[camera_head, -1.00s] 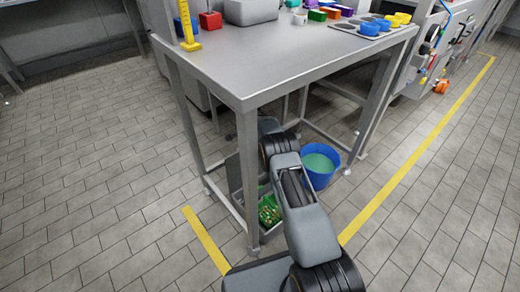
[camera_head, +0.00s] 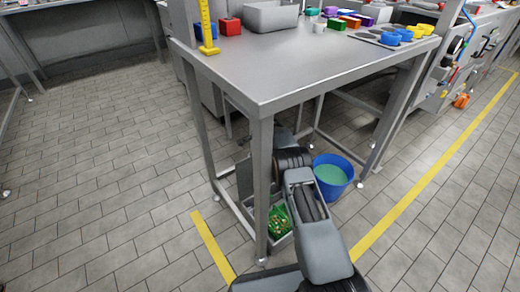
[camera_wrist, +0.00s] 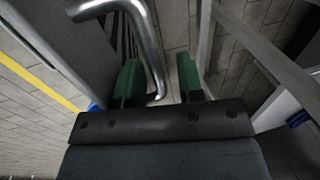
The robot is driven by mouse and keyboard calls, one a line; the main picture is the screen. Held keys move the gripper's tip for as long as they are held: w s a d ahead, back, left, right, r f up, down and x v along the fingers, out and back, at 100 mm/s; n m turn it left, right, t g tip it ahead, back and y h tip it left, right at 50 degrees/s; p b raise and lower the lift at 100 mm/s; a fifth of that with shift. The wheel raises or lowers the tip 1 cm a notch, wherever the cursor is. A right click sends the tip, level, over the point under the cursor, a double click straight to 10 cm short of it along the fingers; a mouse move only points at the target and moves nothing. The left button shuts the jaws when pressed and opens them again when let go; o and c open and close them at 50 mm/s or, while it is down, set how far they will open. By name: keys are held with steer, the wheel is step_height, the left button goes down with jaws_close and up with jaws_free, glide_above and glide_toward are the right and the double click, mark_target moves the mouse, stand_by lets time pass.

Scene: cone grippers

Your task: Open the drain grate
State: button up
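My gripper (camera_wrist: 160,66) shows two green fingers in the wrist view, spread apart. A bent metal bar (camera_wrist: 147,38) runs from the upper left and its lower end lies in the gap between the fingers, nearer the left one. I cannot tell if it touches them. A grey flat panel (camera_wrist: 72,38) is at the left, with dark slats beside it; I cannot tell for sure whether this is the drain grate. In the head view my gripper is hidden behind my arm and the table leg. A grey upright panel (camera_head: 243,179) stands under the table there.
The steel table (camera_head: 300,65) stands over my arm, its front leg (camera_head: 262,190) close by on the left. A tray with green contents (camera_head: 280,222) and a blue bucket (camera_head: 333,180) are on the floor below. Open tiled floor lies left.

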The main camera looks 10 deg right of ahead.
steer(key=shift+a+r, duration=0.1)
steer(key=shift+r, duration=0.25)
steer(key=s+r+p, duration=0.1)
steer(key=r, duration=0.3)
steer(key=r+p, duration=0.2)
steer(key=r, duration=0.2)
steer(key=s+d+r+p, duration=0.1)
steer(key=r+p, duration=0.1)
steer(key=r, duration=0.3)
steer(key=shift+s, duration=0.3)
steer(key=shift+c, duration=0.2)
